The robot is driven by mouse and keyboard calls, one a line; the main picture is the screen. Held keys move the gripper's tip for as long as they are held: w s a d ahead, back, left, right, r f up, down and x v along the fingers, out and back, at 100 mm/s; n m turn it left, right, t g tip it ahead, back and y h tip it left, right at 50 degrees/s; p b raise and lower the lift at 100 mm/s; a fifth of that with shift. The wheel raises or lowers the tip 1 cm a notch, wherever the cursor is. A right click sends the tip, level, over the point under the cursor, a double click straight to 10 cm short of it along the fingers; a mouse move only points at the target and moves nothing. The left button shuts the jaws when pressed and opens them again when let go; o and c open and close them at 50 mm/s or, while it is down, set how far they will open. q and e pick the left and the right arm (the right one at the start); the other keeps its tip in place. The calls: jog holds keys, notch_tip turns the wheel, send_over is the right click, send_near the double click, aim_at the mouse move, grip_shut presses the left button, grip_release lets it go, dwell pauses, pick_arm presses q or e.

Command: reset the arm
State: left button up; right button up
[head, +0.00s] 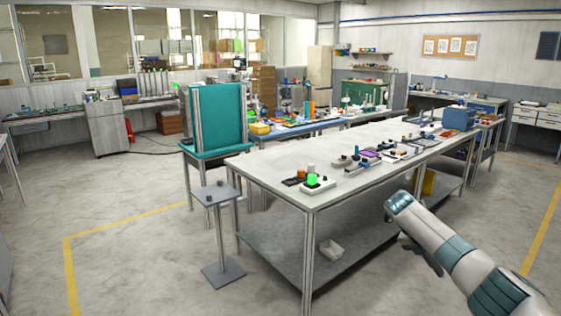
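My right arm (458,252) comes in from the lower right, white with teal bands, beside the long workbench's right side. A dark part below the arm appears to be my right gripper (430,258); it is small and partly hidden behind the arm, so I cannot tell whether it is open or shut. No held object shows there. My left arm and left gripper are out of view.
The long grey workbench (262,172) stands close by, with a glowing green item (312,180) and several tools on it. A small grey stand (222,272) is at its left. A teal cart (217,122) stands behind. The left floor is clear.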

jog(key=s+a+f+m+t+y, duration=0.1)
jog(key=s+a+f+m, duration=0.2)
jog(key=f, duration=1)
jog(key=s+a+f+m+y, duration=0.1)
jog(key=s+a+f+m, duration=0.3)
jog(key=f, duration=0.9)
jog(key=s+a+f+t+y, duration=0.15)
jog(key=s+f, duration=0.35)
jog(key=f, duration=0.9)
jog(key=s+a+f+m+y, duration=0.1)
jog(key=s+a+f+m, duration=0.25)
jog(key=s+f, duration=0.6)
jog(key=s+a+f+m+y, duration=0.1)
jog(key=s+a+f+m, duration=0.2)
jog(key=s+f, duration=0.55)
jog(key=s+a+f+m+y, duration=0.1)
jog(key=s+a+f+m, duration=0.3)
jog(key=s, duration=0.7)
jog(key=s+a+f+m, duration=0.1)
jog(key=s+f+m, duration=0.2)
jog(key=s, duration=1)
jog(key=s+a+f+m+y, duration=0.1)
jog(key=s+f+m, duration=0.2)
jog(key=s, duration=1.1)
jog(key=shift+s, duration=0.25)
jog(key=shift+s+m+t, duration=0.1)
jog(key=shift+m+t, duration=0.15)
